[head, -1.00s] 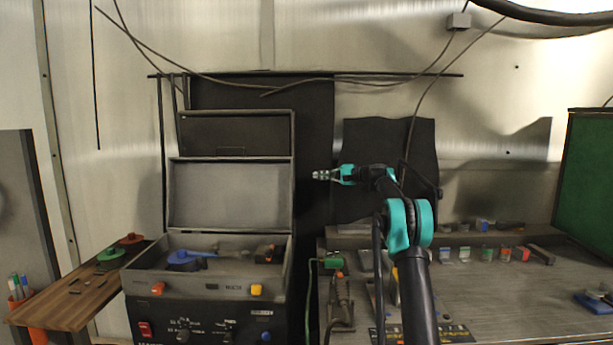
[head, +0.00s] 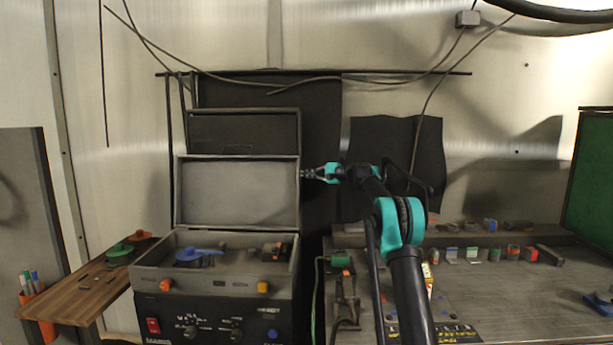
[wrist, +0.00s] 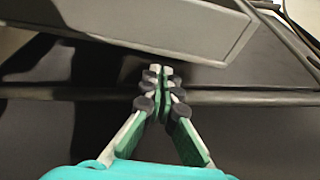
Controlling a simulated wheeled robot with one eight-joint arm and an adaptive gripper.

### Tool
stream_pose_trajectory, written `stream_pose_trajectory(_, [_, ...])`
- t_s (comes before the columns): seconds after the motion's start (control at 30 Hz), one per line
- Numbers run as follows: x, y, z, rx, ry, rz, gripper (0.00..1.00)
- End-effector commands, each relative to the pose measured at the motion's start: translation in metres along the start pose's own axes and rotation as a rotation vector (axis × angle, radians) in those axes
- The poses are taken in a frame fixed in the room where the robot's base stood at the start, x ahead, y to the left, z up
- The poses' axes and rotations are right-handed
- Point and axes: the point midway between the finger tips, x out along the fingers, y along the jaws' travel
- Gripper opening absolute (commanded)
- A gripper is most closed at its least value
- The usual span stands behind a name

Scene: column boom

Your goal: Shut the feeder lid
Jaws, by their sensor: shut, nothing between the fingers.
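The feeder lid (head: 237,190) is a grey, shallow panel standing raised at the back of the open feeder box (head: 165,268). The open box holds a blue-topped part (head: 197,254) and a dark block with orange (head: 273,250). My gripper (head: 304,174) is at the lid's right edge, upper part, with its tips pointing left. In the wrist view, my gripper (wrist: 160,78) has its fingers together and empty, just below a grey slab that looks like the lid (wrist: 165,28). I cannot tell whether the tips touch it.
A dark box-like panel (head: 245,132) stands behind the lid. A wooden side shelf (head: 85,292) is at left. A grey workbench (head: 520,285) with several small blocks lies at right. Cables hang along the wall above.

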Motion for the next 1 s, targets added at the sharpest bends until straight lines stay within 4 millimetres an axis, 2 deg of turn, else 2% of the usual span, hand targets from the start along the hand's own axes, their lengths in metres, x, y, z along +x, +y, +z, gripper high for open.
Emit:
stream_pose_trajectory(0.2, [-0.004, 0.0, 0.011, 0.0, 0.0, 0.0, 0.0])
stream_pose_trajectory(0.77, [-0.006, 0.0, 0.015, -0.009, 0.0, -0.004, 0.0])
stream_pose_trajectory(1.0, [-0.012, -0.005, 0.034, -0.083, 0.0, -0.029, 0.0])
